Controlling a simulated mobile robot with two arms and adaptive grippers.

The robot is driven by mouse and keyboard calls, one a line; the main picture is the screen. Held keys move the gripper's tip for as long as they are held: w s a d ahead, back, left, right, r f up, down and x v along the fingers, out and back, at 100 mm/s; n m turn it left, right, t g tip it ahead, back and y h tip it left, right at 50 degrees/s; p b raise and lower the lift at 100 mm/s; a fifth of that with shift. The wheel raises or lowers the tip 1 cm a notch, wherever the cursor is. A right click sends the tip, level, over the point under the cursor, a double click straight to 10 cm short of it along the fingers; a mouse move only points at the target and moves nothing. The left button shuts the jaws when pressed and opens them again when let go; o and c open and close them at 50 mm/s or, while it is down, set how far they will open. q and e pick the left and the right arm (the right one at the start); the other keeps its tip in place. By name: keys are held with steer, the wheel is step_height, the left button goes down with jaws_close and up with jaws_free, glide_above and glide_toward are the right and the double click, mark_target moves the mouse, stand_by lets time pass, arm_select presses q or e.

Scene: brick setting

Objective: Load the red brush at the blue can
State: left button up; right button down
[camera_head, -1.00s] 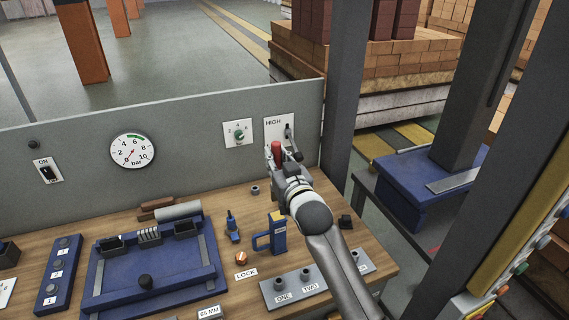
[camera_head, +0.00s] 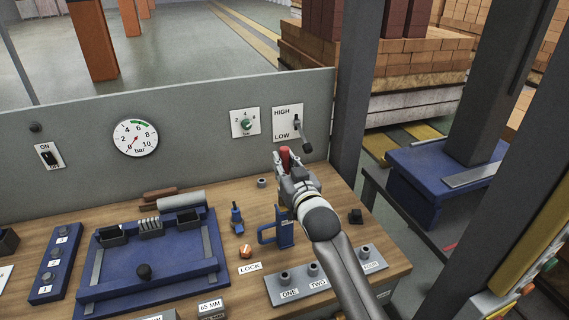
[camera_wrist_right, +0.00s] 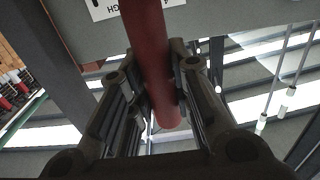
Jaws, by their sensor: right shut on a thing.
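My right gripper (camera_head: 287,160) is shut on a red rod-like piece, which I take to be the handle of the red brush (camera_head: 285,154). It is above the bench, in front of the HIGH/LOW plate. In the right wrist view the red handle (camera_wrist_right: 150,60) runs between the two dark fingers (camera_wrist_right: 160,100); no bristles can be made out. A blue piece with a loop handle (camera_head: 283,232), possibly the blue can, stands on the bench below and in front of the gripper. My left gripper is out of view.
A lever (camera_head: 302,134) sticks out from the HIGH/LOW plate, close behind the gripper. A grey strip with several sockets (camera_head: 303,284) lies at the bench front. A blue tray-like fixture (camera_head: 150,281) fills the left. A grey panel (camera_head: 195,122) closes the back.

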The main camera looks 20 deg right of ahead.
mark_target(285, 148)
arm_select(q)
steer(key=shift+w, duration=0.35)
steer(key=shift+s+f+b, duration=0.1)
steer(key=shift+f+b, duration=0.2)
arm_select(e)
steer(key=shift+f, duration=0.5)
stand_by(0.7)
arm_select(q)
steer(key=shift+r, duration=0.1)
arm_select(e)
step_height(285, 148, up, 7)
steer(key=p, duration=0.6)
steer(key=shift+r+p, duration=0.1)
steer(key=shift+p, duration=0.3)
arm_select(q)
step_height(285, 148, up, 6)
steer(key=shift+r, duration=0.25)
